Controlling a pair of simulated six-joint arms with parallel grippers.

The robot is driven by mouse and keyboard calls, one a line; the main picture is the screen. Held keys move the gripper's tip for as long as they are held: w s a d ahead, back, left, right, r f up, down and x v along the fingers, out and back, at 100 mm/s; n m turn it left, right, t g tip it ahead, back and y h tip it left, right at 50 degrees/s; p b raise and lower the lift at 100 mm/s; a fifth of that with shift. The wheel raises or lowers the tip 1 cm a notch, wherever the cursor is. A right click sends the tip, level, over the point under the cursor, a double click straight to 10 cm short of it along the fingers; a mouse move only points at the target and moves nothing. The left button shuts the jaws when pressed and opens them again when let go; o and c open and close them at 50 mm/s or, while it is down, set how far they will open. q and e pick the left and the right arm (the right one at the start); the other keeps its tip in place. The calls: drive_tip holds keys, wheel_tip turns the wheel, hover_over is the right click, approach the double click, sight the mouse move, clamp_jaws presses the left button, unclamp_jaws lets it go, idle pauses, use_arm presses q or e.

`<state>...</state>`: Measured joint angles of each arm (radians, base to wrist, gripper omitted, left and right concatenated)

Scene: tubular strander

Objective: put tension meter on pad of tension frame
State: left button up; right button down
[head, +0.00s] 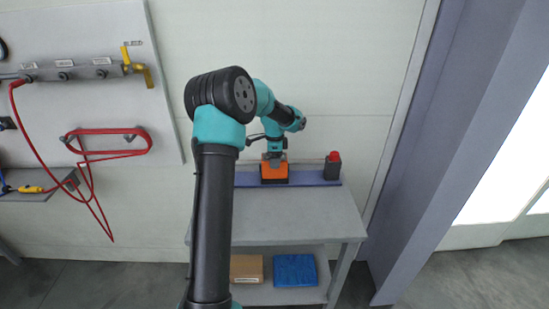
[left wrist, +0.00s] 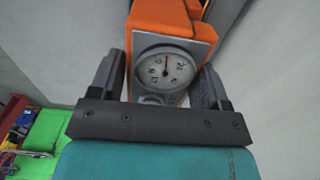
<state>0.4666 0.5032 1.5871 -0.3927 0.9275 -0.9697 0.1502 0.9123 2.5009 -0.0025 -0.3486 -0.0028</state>
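The tension meter shows in the left wrist view as a round white dial (left wrist: 165,70) in a grey face on an orange body. In the head view an orange block, apparently the same meter (head: 275,174), is at the back of the grey bench. My left gripper (head: 274,156) is over it, pointing down. Whether the meter touches the surface below cannot be told. I cannot pick out the tension frame's pad. My right gripper is out of view.
A dark box with a red top (head: 333,166) stands on the blue-grey rail (head: 312,183), right of the meter. The bench top (head: 300,215) in front is clear. A cardboard box (head: 246,268) and a blue bin (head: 294,270) sit below. A purple-grey post (head: 450,140) rises at right.

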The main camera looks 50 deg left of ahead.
use_arm(q)
drive_tip(key=o, duration=0.3)
drive_tip(key=shift+r, duration=0.1)
wheel_tip(320, 180, up, 12)
drive_tip(key=shift+r, duration=0.1)
idle(0.6)
